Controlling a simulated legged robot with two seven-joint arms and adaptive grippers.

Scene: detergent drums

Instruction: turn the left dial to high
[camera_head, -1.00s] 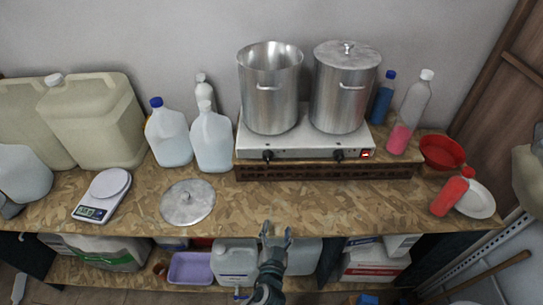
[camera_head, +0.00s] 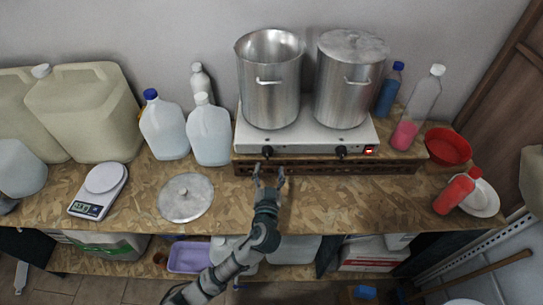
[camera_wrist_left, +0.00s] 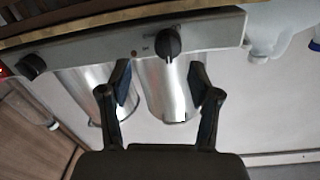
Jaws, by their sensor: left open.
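The left dial (camera_head: 267,151) is a black knob on the front of the silver hot plate (camera_head: 305,142), below the open pot. In the left wrist view the picture is upside down, and the dial (camera_wrist_left: 168,42) shows with its pointer ridge close to vertical. My left gripper (camera_head: 269,174) is open and empty, just in front of the left dial. In the left wrist view its two fingers (camera_wrist_left: 160,84) are spread, with the dial ahead and between them, apart from both. The right dial (camera_head: 341,152) is untouched. My right gripper is not in view.
An open pot (camera_head: 270,80) and a lidded pot (camera_head: 348,85) stand on the hot plate. A red lit switch (camera_head: 369,150) is right of the dials. A loose lid (camera_head: 185,198) and a scale (camera_head: 98,190) lie left.

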